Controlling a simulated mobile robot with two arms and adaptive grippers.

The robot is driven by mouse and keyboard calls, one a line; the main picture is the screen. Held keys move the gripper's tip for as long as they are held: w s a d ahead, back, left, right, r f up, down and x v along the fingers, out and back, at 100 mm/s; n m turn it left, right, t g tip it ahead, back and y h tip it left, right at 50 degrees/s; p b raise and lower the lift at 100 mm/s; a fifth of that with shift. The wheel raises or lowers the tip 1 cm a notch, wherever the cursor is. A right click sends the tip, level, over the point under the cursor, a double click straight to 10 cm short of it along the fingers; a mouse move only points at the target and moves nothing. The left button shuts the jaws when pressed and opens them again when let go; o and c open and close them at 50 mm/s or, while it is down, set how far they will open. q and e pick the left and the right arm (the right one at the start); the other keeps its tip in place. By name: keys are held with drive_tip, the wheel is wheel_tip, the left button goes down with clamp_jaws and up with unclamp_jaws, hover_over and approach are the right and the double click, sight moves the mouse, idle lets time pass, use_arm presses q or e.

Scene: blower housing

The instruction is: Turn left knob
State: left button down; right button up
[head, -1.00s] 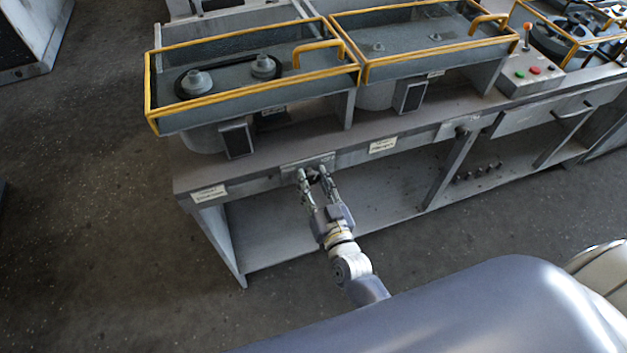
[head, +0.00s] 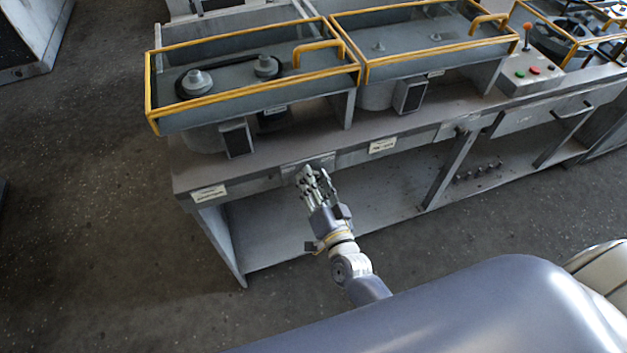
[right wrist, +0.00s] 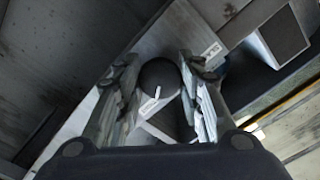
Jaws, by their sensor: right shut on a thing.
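The left knob (right wrist: 158,76) is a dark round knob with a white mark on it, on the metal front panel of the bench. It shows between the fingers in the right wrist view. My right gripper (head: 313,176) is at the bench's front panel and is shut on the knob, one finger on each side. In the head view the fingers hide most of the knob. The wrist looks rolled. My left gripper is not in view.
The bench (head: 262,181) carries yellow-railed trays (head: 217,116) with pulleys and a belt. A control box (head: 531,74) with a lever and coloured buttons stands at the right. The floor left of the bench is clear.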

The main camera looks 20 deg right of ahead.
drive_tip(key=m, duration=0.5)
drive_tip(key=shift+b, duration=0.3)
idle(0.4)
drive_tip(key=o, duration=1.1)
drive_tip(key=shift+c, duration=0.2)
drive_tip(key=shift+s, duration=0.1)
drive_tip(key=s, duration=1.1)
drive_tip(key=shift+s+d, duration=0.2)
drive_tip(key=shift+s, duration=0.2)
drive_tip(key=shift+f, duration=0.1)
